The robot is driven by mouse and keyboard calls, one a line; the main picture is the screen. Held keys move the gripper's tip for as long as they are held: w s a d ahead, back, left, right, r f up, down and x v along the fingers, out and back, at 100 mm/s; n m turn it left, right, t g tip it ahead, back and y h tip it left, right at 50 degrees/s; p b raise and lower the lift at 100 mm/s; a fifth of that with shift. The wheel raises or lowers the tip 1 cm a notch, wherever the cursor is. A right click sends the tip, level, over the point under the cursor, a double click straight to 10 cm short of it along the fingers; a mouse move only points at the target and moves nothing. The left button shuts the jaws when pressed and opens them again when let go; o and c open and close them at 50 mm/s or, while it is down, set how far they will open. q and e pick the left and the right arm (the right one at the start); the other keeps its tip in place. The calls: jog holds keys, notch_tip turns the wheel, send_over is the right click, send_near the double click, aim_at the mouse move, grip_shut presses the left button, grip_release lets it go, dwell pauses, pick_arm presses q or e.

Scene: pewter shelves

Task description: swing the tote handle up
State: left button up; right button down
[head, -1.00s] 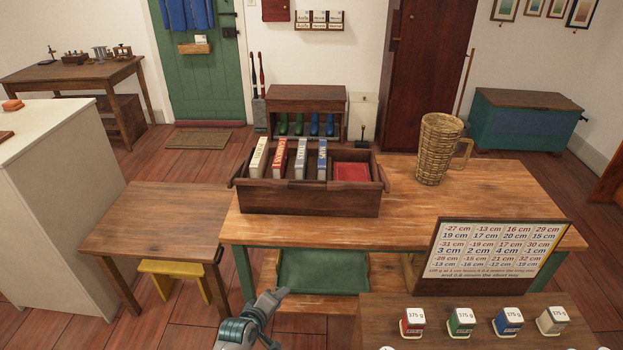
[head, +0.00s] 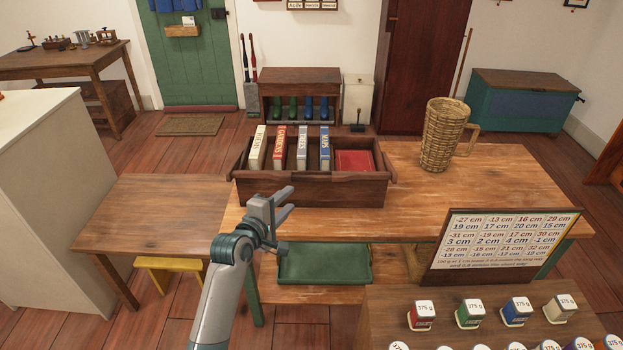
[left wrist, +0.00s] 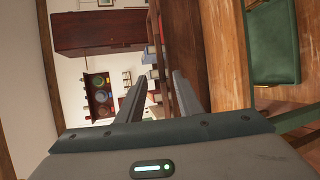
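The tote is a dark wooden open box (head: 310,192) on the worktable, holding upright books and a red flat item. A wooden bar along its front top edge, lying low, looks like the handle (head: 340,177); its ends reach both sides of the box. My left gripper (head: 287,200) is in front of the tote's left part, fingers apart and empty. Whether it touches the handle cannot be told. The left wrist view shows its two open fingers (left wrist: 160,78) with nothing clearly between them. My right gripper is not in view.
The worktable (head: 480,190) carries a wicker jug (head: 442,135) right of the tote. A green tray (head: 325,265) sits on the shelf below. A number board (head: 503,240) and several small weights stand front right. A lower side table (head: 150,215) at left is bare.

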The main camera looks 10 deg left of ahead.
aim_at(310, 180)
pick_arm(q)
jog(key=p+x, duration=0.1)
jog(key=x, duration=1.6)
jog(key=shift+r, duration=0.1)
grip_shut()
